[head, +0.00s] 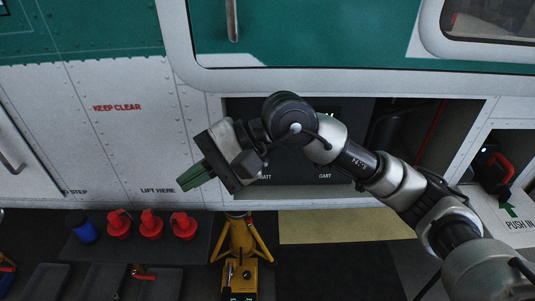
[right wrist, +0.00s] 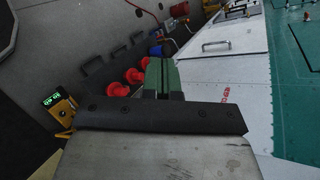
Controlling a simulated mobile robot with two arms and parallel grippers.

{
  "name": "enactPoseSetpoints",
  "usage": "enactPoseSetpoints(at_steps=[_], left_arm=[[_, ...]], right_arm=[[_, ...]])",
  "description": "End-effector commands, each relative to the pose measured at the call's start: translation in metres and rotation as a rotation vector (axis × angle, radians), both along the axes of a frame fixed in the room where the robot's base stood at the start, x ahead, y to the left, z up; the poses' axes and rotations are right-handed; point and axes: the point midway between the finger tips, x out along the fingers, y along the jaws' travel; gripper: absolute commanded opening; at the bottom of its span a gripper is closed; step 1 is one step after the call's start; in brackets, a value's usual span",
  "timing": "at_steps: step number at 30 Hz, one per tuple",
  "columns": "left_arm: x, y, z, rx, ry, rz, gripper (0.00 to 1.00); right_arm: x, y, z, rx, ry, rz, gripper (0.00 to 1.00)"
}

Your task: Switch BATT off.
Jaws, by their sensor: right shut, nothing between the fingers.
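My right gripper (head: 190,178) is left of the bay, in front of the white hull, pointing left and away from the panel. Its green fingers also show in the right wrist view (right wrist: 161,76), shut with nothing between them. My left gripper is not in view.
A yellow tripod device (head: 240,250) stands below the bay. Several red items (head: 151,225) and a blue one (head: 83,229) stand on a dark mat at the left. A red-handled item (head: 496,168) sits in the right-hand opening. A door handle (head: 232,20) is above.

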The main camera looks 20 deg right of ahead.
Motion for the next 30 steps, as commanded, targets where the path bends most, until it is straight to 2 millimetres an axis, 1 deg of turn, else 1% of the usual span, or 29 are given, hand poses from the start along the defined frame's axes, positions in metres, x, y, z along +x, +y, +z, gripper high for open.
enactPoseSetpoints(at_steps=[1,2,4,6,9,12,15,18,20,30], left_arm=[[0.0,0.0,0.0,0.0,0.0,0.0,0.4],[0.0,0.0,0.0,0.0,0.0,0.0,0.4],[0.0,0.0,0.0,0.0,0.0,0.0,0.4],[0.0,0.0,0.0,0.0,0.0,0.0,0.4],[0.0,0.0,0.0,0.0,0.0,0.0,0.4],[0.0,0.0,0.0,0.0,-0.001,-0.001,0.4],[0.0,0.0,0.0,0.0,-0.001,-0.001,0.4],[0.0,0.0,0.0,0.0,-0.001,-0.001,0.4],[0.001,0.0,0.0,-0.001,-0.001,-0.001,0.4],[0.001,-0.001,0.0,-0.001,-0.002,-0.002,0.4]], right_arm=[[0.013,-0.013,-0.003,-0.13,-0.106,-0.001,0.0],[0.02,-0.021,-0.006,-0.213,-0.164,0.001,0.0],[0.037,-0.045,-0.009,-0.401,-0.283,-0.001,0.0],[0.054,-0.071,-0.006,-0.581,-0.379,-0.007,0.0],[0.073,-0.107,0.004,-0.805,-0.47,-0.024,0.0],[0.083,-0.137,0.017,-0.975,-0.517,-0.044,0.0],[0.089,-0.156,0.026,-1.082,-0.535,-0.056,0.0],[0.09,-0.166,0.031,-1.134,-0.541,-0.065,0.0],[0.091,-0.168,0.032,-1.146,-0.542,-0.066,0.0],[0.091,-0.168,0.03,-1.145,-0.54,-0.064,0.0]])
